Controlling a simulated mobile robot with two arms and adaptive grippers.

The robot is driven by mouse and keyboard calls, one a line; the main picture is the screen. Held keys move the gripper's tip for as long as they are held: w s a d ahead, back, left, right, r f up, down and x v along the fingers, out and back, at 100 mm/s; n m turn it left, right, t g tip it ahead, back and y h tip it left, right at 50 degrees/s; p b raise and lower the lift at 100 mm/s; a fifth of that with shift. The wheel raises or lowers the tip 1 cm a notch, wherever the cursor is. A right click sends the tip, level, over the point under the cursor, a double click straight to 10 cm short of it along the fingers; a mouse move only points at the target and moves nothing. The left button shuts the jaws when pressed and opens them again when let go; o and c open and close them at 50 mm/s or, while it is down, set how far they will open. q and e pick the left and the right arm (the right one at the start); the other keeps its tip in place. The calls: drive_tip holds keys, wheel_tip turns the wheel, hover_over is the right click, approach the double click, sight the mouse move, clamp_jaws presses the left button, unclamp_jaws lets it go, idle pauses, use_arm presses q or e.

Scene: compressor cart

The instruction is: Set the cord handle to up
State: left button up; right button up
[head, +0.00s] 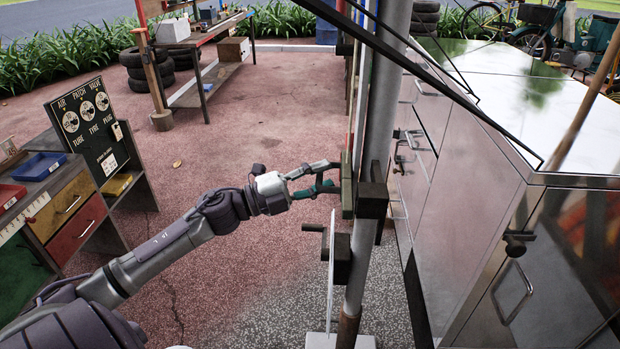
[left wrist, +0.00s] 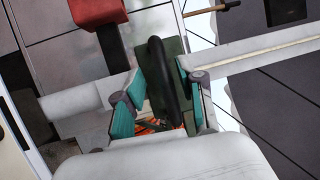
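My left gripper (head: 328,177) reaches the edge of a narrow green plate (head: 347,185) on the grey pole. In the left wrist view, its teal fingertips (left wrist: 160,103) stand apart, one on each side of a black curved handle (left wrist: 163,82), which I take to be the cord handle. The handle stands in front of the green plate (left wrist: 178,50). A gap shows on the handle's left; I cannot tell whether the right finger touches it. My right gripper is not in view.
A crank-like handle (head: 314,228) sticks out left below the gripper. A red block (left wrist: 97,10) is near the plate. The pole (head: 380,110) and steel cabinet (head: 465,190) stand right. A tool bench (head: 75,205) is left. The floor between is clear.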

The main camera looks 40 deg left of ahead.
use_arm(q)
drive_tip(key=v, duration=1.2)
drive_tip(key=shift+f, duration=0.2)
